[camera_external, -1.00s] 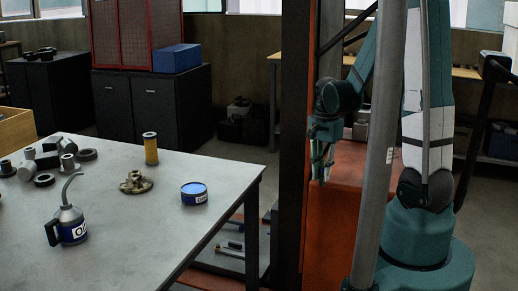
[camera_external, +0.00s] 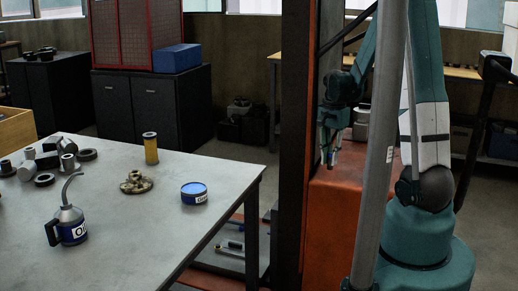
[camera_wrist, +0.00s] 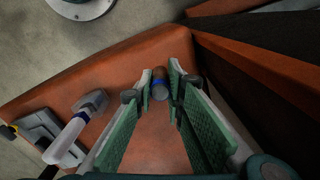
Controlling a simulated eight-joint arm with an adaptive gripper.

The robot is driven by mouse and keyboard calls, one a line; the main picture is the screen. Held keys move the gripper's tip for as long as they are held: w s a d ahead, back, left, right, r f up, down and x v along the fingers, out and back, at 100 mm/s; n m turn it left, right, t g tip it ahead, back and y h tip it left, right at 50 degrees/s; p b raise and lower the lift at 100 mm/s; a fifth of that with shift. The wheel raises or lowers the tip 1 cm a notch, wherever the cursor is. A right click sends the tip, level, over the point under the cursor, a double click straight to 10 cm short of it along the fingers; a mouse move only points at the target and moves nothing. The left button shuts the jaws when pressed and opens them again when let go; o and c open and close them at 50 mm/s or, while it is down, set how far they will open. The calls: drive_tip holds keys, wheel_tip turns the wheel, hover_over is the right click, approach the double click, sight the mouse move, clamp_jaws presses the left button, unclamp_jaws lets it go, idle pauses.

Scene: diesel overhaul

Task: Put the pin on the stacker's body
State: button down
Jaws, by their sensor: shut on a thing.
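The stacker's body (camera_external: 342,205) is the orange block beside the dark mast, and its flat top fills the middle of the wrist view (camera_wrist: 158,140). My gripper (camera_external: 330,158) is above this top in the external view. In the wrist view my gripper (camera_wrist: 159,85) has its green-padded fingers closed on the pin (camera_wrist: 159,82), a small cylinder with brown, blue and grey bands, held at the fingertips. The pin is over the orange surface; I cannot tell whether it touches it. In the external view the pin is too small to make out clearly.
A grey handle-like part (camera_wrist: 76,130) and a grey boxy part (camera_wrist: 40,132) are at the left of the orange top. The dark mast (camera_external: 292,140) and a grey pole (camera_external: 378,150) stand close. The worktable (camera_external: 150,215) with an oil can (camera_external: 68,225) is at left.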

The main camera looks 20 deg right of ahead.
drive_tip(key=w+d+p, duration=0.1)
drive_tip(key=w+d, duration=1)
drive_tip(key=shift+w+d, duration=0.3)
drive_tip(key=shift+w, duration=0.1)
drive_tip(key=shift+w+d, duration=0.2)
drive_tip(key=shift+d, duration=0.1)
drive_tip(key=shift+w+d+f, duration=0.2)
drive_tip(key=shift+w+d, duration=0.05)
drive_tip(key=shift+f+b, duration=0.6)
drive_tip(key=shift+f, duration=1)
drive_tip(key=shift+f, duration=0.1)
drive_tip(key=c, duration=2.4)
unclamp_jaws()
drive_tip(key=shift+o, duration=0.2)
